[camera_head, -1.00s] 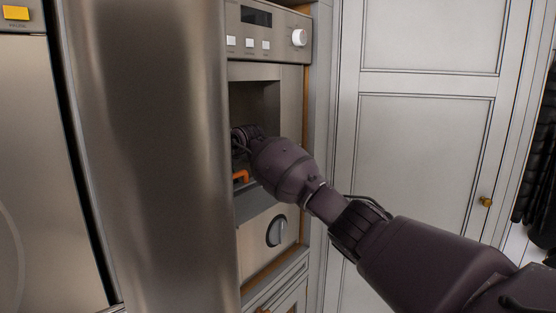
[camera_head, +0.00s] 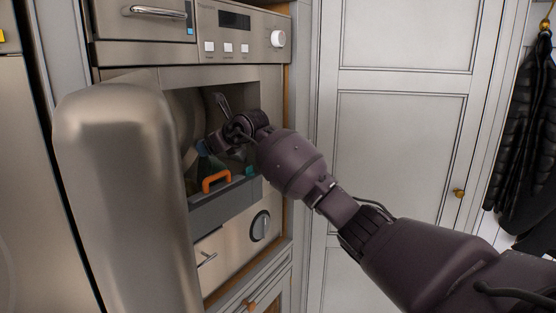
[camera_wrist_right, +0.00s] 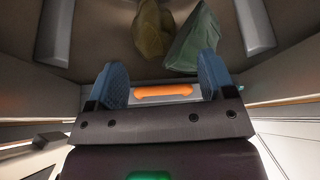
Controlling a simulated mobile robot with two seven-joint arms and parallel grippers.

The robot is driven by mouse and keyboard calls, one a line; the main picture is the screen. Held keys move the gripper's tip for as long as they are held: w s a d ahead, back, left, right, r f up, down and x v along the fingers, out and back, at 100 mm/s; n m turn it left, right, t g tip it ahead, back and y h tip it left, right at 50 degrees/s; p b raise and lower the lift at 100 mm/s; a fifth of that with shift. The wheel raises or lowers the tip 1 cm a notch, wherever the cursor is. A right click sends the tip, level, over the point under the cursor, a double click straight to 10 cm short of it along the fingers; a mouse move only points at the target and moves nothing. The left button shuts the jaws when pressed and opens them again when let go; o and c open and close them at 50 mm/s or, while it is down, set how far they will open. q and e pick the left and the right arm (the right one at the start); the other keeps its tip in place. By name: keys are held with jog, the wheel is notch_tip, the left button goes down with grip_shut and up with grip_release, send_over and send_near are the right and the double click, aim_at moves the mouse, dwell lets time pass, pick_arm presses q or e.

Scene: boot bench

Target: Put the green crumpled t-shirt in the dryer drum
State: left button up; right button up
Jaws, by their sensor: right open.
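The dryer drum (camera_head: 182,118) shows behind its opening in the head view. My right gripper (camera_head: 218,143) is inside the opening, above an orange handle (camera_head: 217,181). In the right wrist view my right gripper (camera_wrist_right: 162,80) has its two blue fingers wide apart, with no cloth between them. A green crumpled cloth (camera_wrist_right: 193,42), which looks like the t-shirt, lies just beyond the fingers, towards the right one. I cannot tell whether they touch. An olive-brown cloth (camera_wrist_right: 155,28) lies beside it on the left. My left gripper is not in view.
A large steel panel (camera_head: 125,190), seemingly the open door, stands left of the opening. The control panel (camera_head: 240,35) is above it and a round knob (camera_head: 261,226) below. A white cupboard door (camera_head: 400,140) is on the right, with a black jacket (camera_head: 522,145) beyond.

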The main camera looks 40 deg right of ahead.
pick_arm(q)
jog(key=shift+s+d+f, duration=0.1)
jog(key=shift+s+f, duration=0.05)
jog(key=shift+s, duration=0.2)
pick_arm(e)
jog(key=s+d, duration=0.3)
jog(key=s, duration=0.7)
jog(key=s+d+f, duration=0.1)
jog(key=s+d, duration=0.2)
jog(key=s, duration=0.7)
jog(key=shift+s+d+f, duration=0.2)
jog(key=shift+s, duration=0.2)
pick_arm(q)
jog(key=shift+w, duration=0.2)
pick_arm(e)
jog(key=shift+w, duration=0.1)
